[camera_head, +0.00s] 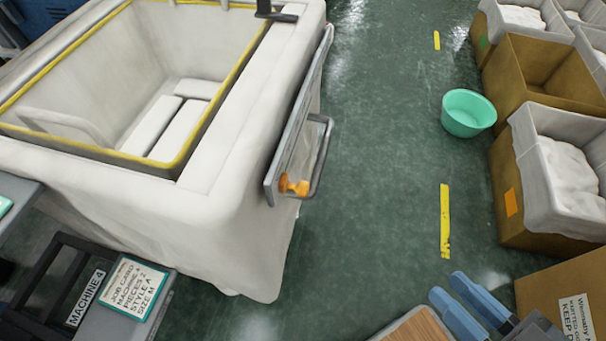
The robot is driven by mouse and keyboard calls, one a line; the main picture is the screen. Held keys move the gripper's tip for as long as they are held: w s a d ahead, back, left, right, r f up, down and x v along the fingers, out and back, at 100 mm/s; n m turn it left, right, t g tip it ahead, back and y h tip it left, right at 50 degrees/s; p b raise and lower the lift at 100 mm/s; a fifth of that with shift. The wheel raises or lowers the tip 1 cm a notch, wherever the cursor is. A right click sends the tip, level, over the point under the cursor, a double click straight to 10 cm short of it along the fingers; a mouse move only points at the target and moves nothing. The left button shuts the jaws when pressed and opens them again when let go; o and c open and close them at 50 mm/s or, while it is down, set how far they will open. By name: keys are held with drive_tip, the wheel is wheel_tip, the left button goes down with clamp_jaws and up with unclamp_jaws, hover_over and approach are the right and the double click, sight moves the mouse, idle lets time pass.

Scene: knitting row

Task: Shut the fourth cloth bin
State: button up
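A large cloth bin (229,149) draped in off-white fabric fills the upper left. Its top is open, with a yellow-edged rim, and folded white pieces lie inside. A "MACHINE 4" label (86,299) is on a dark frame below the bin. Two blue fingers, which look like my gripper (448,286), reach in from the bottom right. Their tips look slightly apart, with nothing between them, and they are well away from the handle.
Green floor (385,130) is clear between the bin and the row of cardboard boxes (510,160) on the right. A teal bucket (468,114) stands beside the boxes. A job card (133,286) lies on a grey ledge at lower left. A wooden-topped item (418,326) is at the bottom.

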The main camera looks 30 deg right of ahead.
drive_tip(key=w+d+f+m+g, duration=0.1)
drive_tip(key=f+m, duration=0.2)
drive_tip(key=f, duration=0.2)
drive_tip(key=d+f+m+g, duration=0.1)
drive_tip(key=f+m+g, duration=0.1)
drive_tip(key=f, duration=0.4)
drive_tip(key=w+d+f+m+g, duration=0.1)
drive_tip(key=f+m, duration=0.3)
drive_tip(key=f, duration=0.2)
drive_tip(key=shift+w+d+f, duration=0.2)
drive_tip(key=shift+w+d, duration=0.1)
drive_tip(key=shift+d, duration=0.1)
clamp_jaws()
drive_tip(key=m+t+y+p, duration=0.1)
drive_tip(key=m+t+y, duration=0.1)
drive_tip(key=m+y, duration=1.3)
approach(294, 176)
drive_tip(key=w+a, duration=0.1)
drive_tip(key=a, duration=0.1)
drive_tip(key=w+a+r+m+h+p, duration=0.1)
drive_tip(key=w+a+m+h, duration=0.1)
drive_tip(key=w+a, duration=0.1)
drive_tip(key=shift+a+r, duration=0.25)
drive_tip(key=shift+a, duration=0.05)
